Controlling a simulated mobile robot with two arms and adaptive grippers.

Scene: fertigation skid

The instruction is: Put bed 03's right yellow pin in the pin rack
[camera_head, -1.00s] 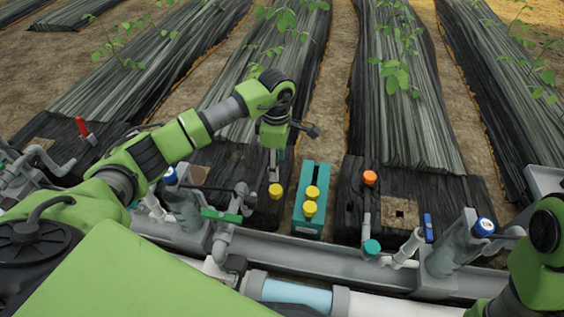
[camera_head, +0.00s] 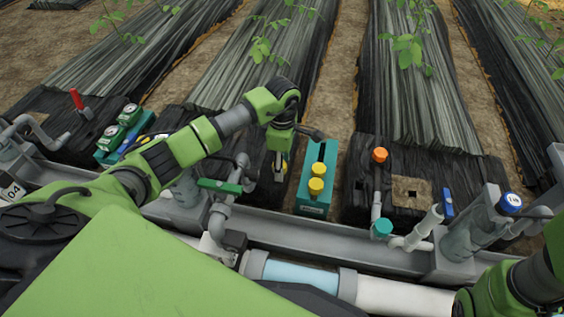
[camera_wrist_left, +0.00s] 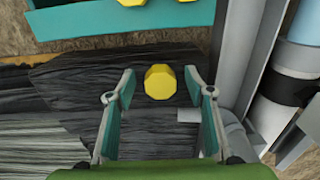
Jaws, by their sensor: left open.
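A yellow pin (camera_wrist_left: 160,82) stands on the black bed cover, its octagonal head seen from above in the left wrist view. My left gripper (camera_wrist_left: 159,98) is open, with one finger on each side of the head and a gap on both sides. In the head view the left gripper (camera_head: 280,165) mostly hides this pin (camera_head: 285,168). The teal pin rack (camera_head: 309,208) stands just to the right and holds two yellow pins (camera_head: 316,186). The rack also shows at the top of the wrist view (camera_wrist_left: 60,24). My right gripper is out of view.
A grey rail and pipes (camera_head: 300,228) run in front of the bed, with a green-handled valve (camera_head: 220,186) left of the rack. An orange-topped pin (camera_head: 380,155) and a teal cap (camera_head: 382,228) stand to the right. A teal tray with gauges (camera_head: 117,137) lies at left.

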